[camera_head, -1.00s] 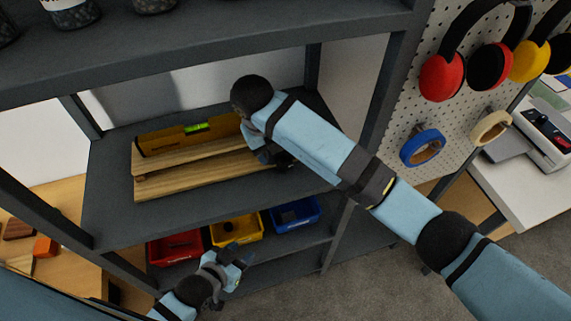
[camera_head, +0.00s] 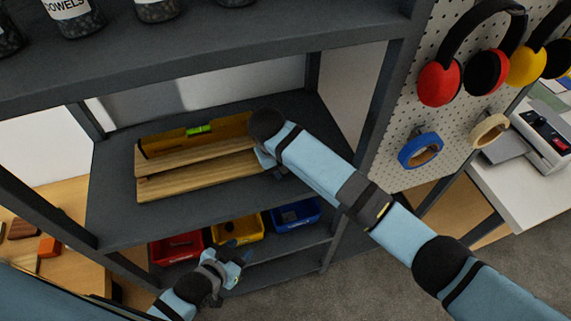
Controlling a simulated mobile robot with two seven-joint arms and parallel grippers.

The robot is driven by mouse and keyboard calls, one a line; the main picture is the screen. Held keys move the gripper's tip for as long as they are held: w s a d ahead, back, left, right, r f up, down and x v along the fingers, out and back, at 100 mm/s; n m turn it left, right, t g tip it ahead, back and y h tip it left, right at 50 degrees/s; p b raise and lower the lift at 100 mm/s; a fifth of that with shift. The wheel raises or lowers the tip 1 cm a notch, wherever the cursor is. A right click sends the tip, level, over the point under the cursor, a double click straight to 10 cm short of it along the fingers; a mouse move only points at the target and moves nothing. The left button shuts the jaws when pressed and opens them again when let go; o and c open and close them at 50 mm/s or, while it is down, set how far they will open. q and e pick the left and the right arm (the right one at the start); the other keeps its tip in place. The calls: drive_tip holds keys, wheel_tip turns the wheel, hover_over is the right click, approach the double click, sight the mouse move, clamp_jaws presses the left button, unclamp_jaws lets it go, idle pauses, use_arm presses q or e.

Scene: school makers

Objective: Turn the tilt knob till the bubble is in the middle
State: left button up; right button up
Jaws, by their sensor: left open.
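A yellow spirit level (camera_head: 168,143) with a bright green vial (camera_head: 199,129) rests on a wooden board (camera_head: 205,174) on the middle shelf. The bubble is too small to place. The tilt knob is not visible; my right wrist covers the right end of the level and board. My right gripper (camera_head: 266,160) is at that right end, mostly hidden behind its wrist, so its jaws and any contact cannot be made out. My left gripper (camera_head: 238,254) is open and empty, low in front of the bins, well below the level.
The dark shelf (camera_head: 115,210) has free room left of the board. Red (camera_head: 178,262), yellow (camera_head: 250,236) and blue (camera_head: 313,222) bins stand on the shelf below. Jars (camera_head: 75,20) stand above. A pegboard (camera_head: 395,150) with ear muffs and tape is at right.

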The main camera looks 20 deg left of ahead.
drive_tip(key=shift+a+f+t+h+b, duration=0.15)
drive_tip(key=shift+t+h+b, duration=0.35)
drive_tip(key=shift+h+b, duration=0.25)
drive_tip(key=shift+a+f+t+h+b, duration=0.1)
drive_tip(key=shift+t+h+b, duration=0.4)
drive_tip(key=shift+h+b, duration=0.2)
drive_tip(key=shift+s+h+b, duration=0.1)
drive_tip(key=shift+h+b, duration=0.15)
drive_tip(key=shift+b, duration=0.05)
drive_tip(key=shift+s+r+t+h, duration=0.1)
drive_tip(key=shift+t+h, duration=0.5)
drive_tip(key=o, duration=0.9)
drive_tip(key=shift+s, duration=0.1)
